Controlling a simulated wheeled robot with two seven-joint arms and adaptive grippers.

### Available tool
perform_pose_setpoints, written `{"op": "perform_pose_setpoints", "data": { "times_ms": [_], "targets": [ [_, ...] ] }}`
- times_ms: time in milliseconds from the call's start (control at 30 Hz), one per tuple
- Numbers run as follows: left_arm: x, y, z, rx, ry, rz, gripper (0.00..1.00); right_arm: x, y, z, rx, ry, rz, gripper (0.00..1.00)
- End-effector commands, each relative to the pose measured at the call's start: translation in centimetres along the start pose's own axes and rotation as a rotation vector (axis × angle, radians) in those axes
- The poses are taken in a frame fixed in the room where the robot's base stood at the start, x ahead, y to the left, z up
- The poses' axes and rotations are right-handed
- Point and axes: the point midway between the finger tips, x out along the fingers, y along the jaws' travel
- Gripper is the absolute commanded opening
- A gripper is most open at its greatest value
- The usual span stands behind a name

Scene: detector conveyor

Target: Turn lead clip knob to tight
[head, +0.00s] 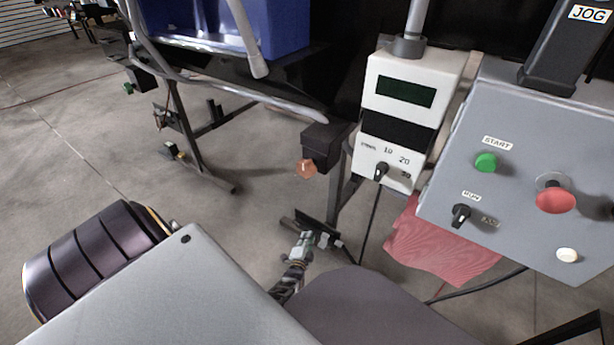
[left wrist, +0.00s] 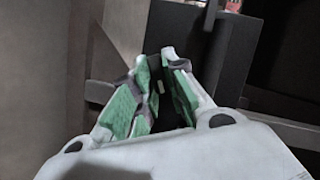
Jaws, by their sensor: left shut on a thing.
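The lead clip is a black block (head: 325,142) at the end of a grey bent rod. Its copper-coloured knob (head: 306,169) shows at the block's lower left and nothing covers it in the head view. My left gripper (head: 312,236) seems to be the small silver-and-black shape below the knob, apart from it in the picture. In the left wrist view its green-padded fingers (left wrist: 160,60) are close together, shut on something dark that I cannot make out. I cannot read the knob's setting. My right gripper is not in view.
A white detector unit (head: 408,118) with a dial and a grey control box (head: 530,165) with buttons stand on the right. A blue bin (head: 235,25) is at the top. A red cloth-like piece (head: 435,245) hangs below the control box. Open floor (head: 90,130) lies left.

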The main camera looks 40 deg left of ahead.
Motion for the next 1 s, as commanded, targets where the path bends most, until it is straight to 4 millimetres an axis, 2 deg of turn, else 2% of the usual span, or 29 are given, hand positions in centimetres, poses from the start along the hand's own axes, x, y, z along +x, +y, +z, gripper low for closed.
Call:
{"op": "perform_pose_setpoints", "data": {
  "times_ms": [300, 1000],
  "targets": [
    [0.25, 0.07, -0.31, 0.125, 0.004, -0.053, 0.00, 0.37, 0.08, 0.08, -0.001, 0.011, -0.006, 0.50],
    [0.31, 0.11, -0.34, 0.289, 0.006, -0.121, 0.00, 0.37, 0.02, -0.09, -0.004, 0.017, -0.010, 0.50]
  ]
}}
